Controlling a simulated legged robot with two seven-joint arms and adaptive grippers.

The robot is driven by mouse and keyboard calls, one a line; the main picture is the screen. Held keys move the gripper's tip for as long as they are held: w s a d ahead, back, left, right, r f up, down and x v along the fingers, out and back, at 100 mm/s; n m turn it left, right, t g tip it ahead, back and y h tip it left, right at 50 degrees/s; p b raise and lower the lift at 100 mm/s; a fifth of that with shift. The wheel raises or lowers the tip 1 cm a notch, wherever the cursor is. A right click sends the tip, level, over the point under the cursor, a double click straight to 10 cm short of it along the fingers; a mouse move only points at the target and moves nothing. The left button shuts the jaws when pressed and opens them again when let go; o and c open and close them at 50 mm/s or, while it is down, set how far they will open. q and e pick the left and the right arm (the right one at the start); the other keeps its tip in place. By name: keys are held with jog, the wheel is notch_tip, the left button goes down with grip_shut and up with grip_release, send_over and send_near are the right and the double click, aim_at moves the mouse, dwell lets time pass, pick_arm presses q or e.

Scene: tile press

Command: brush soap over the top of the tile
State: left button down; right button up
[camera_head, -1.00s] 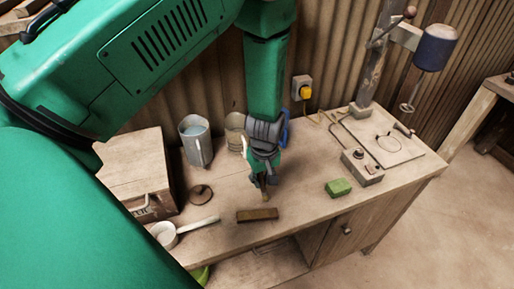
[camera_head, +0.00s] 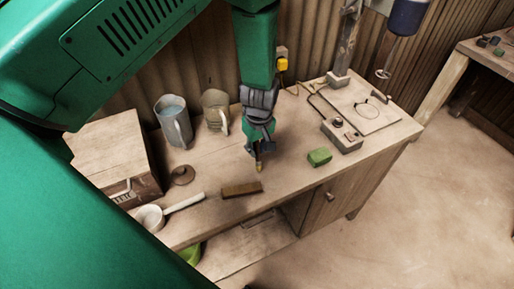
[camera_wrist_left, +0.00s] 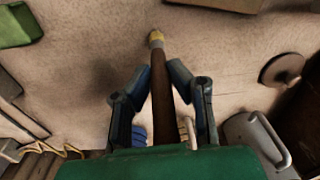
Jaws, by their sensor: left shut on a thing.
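My left gripper (camera_head: 258,148) is shut on a brush (camera_wrist_left: 158,80) with a dark brown handle and a pale yellow tip. The brush points down over the bench, and its tip also shows in the head view (camera_head: 258,168). A flat brown block (camera_head: 241,188), which may be the tile, lies near the bench's front edge. The brush tip is behind it and slightly right, apart from it in the picture. The block's edge also shows at the top of the left wrist view (camera_wrist_left: 220,4). My right gripper is not in view.
A grey jug with bluish liquid (camera_head: 173,121) and a tan jug (camera_head: 215,109) stand at the back. A green block (camera_head: 319,157) and a control box (camera_head: 342,136) are to the right. A white ladle-like pan (camera_head: 150,217) and a wooden box (camera_head: 115,155) are left.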

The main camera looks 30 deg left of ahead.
pick_arm(q)
jog(key=shift+r, duration=2.95)
jog(key=shift+r, duration=1.5)
